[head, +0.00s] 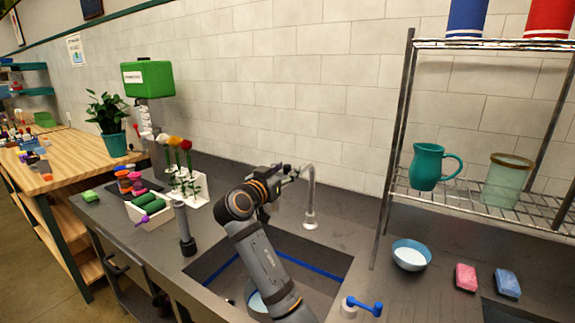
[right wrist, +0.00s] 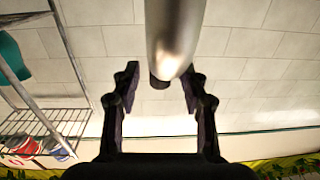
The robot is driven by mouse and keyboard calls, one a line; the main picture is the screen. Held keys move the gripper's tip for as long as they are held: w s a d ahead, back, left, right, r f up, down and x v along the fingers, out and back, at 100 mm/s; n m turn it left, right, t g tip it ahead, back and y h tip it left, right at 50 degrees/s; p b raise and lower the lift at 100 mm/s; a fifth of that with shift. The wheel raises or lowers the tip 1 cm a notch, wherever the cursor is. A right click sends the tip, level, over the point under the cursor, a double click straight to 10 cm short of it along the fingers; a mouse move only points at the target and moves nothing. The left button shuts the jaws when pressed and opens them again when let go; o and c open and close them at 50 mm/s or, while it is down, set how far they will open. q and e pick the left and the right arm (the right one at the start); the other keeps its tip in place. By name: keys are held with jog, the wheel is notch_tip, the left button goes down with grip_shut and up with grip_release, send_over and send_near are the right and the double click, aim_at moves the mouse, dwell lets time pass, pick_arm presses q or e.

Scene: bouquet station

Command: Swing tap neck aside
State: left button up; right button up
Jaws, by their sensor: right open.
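The tap's silver neck (head: 311,190) rises from its round base (head: 310,221) at the back of the sink (head: 318,276) in the head view. Its upper bend is close to my right gripper (head: 290,172). In the right wrist view the neck (right wrist: 174,35) comes down from the top edge, and its rounded end lies between the two spread fingers of my right gripper (right wrist: 161,88). My right gripper is open. My left gripper is not in view.
A wire rack (head: 400,150) with a teal pitcher (head: 426,167) stands right of the tap. A blue lever (head: 364,305) is at the sink's front right. A blue bowl (head: 411,254) sits on the counter. A grey cylinder (head: 183,225) and flower holder (head: 193,200) stand left.

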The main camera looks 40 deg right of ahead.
jog(key=shift+w+d, duration=0.25)
jog(key=shift+d, duration=0.4)
grip_shut()
